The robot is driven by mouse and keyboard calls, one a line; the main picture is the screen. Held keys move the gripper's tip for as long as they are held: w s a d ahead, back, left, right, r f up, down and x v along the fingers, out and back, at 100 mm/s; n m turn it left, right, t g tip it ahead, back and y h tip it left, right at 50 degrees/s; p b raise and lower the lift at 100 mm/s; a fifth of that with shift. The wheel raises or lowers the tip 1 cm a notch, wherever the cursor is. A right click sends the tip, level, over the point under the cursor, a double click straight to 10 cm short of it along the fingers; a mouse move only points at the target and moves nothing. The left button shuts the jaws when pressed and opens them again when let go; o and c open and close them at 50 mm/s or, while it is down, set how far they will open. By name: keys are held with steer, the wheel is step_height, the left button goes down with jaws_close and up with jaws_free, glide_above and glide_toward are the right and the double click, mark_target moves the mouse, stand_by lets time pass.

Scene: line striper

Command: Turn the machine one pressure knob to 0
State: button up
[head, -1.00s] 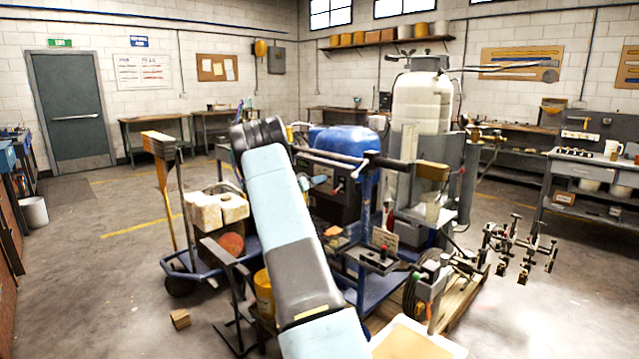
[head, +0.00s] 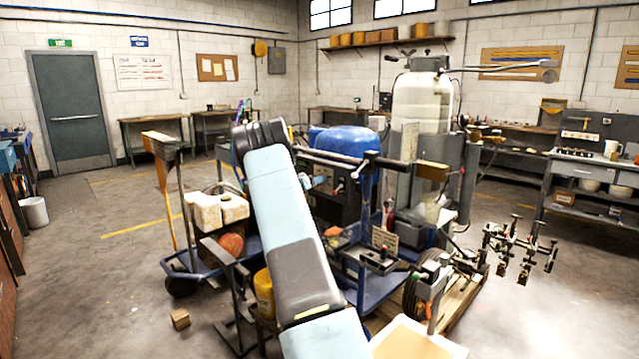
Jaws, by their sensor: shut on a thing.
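The line striper (head: 345,141) stands in the middle of the head view, a blue-framed machine with a blue cover. A dark panel (head: 330,207) with small controls shows on its near side, partly behind my arm. A small red-tipped control shows beside this panel. I cannot make out which part is the pressure knob, or its setting. My light blue and dark arm rises from the bottom edge across the machine's left part. My gripper is hidden behind the arm or the machine, so its hold on any part does not show.
A white tank (head: 421,103) stands on the machine's right side. Left of my arm are a blue cart (head: 205,275) and a wooden-handled tool (head: 165,190). A pale tray (head: 415,340) is at the bottom. Clamps (head: 520,250) stand at right. The left floor is mostly clear.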

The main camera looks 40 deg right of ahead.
steer(key=shift+w+d, duration=0.1)
steer(key=shift+d, duration=0.1)
steer(key=shift+a+f, duration=0.1)
steer(key=shift+f, duration=0.05)
steer(key=shift+a+f+n, duration=0.1)
steer(key=shift+a+n, duration=0.05)
steer(key=shift+n, duration=0.65)
steer(key=shift+c, duration=0.2)
steer(key=shift+a+n, duration=0.1)
steer(key=shift+n, duration=13.8)
steer(key=shift+w+r, duration=0.1)
steer(key=shift+r, duration=0.1)
